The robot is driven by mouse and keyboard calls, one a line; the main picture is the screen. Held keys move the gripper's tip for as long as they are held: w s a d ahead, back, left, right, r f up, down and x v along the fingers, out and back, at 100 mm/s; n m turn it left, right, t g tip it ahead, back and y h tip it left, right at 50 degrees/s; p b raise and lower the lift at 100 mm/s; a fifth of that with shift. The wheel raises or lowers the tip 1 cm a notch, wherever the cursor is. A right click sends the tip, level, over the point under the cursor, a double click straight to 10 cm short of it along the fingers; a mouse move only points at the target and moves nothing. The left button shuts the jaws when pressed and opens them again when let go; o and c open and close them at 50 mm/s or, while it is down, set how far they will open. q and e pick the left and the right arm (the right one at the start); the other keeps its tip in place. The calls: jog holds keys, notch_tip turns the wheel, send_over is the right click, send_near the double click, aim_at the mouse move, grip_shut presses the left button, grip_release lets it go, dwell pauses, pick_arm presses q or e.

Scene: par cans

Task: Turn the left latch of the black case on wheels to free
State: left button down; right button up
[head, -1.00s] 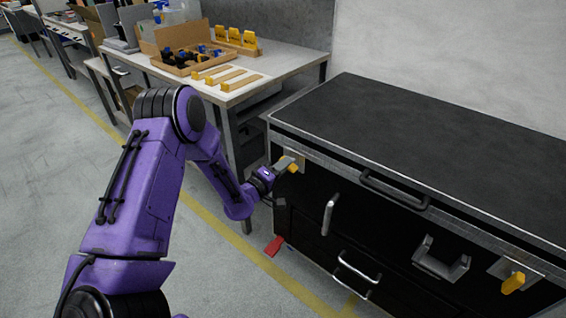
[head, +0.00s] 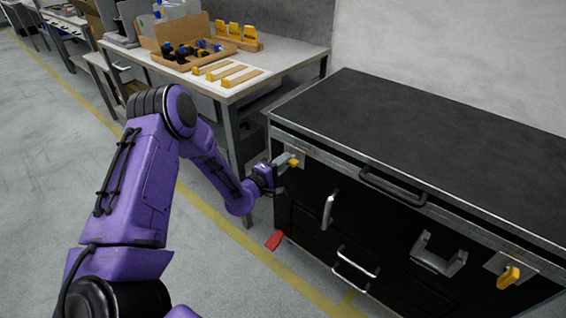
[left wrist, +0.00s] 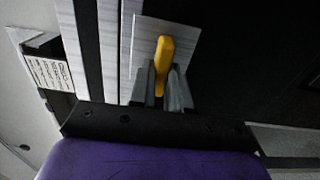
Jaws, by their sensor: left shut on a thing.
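The black case (head: 430,118) stands at the right in the head view. Its left latch is a yellow handle (head: 294,162) on a metal plate at the case's upper left front corner. My left gripper (head: 284,164) is at this latch, its fingers shut on the yellow handle. In the left wrist view the yellow latch handle (left wrist: 164,55) lies between the two grey fingers of the left gripper (left wrist: 164,88), in front of its metal plate (left wrist: 192,42). The right latch (head: 510,277) is a yellow handle at the case's right end. My right gripper is not in view.
The case front has a black lid handle (head: 394,187), a metal lever (head: 329,211), a drawer handle (head: 357,262) and a grey bracket (head: 438,256). A red pedal-like piece (head: 274,240) is near the floor. A workbench (head: 290,66) with trays and yellow parts stands behind.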

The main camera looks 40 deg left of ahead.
pick_arm(q)
jog(key=shift+w+r, duration=0.1)
jog(key=shift+r, duration=0.1)
jog(key=c, duration=1.1)
grip_release()
jog(key=shift+f, duration=0.15)
jog(key=s, duration=1)
jog(key=shift+s+a, duration=0.2)
jog(key=shift+a, duration=0.2)
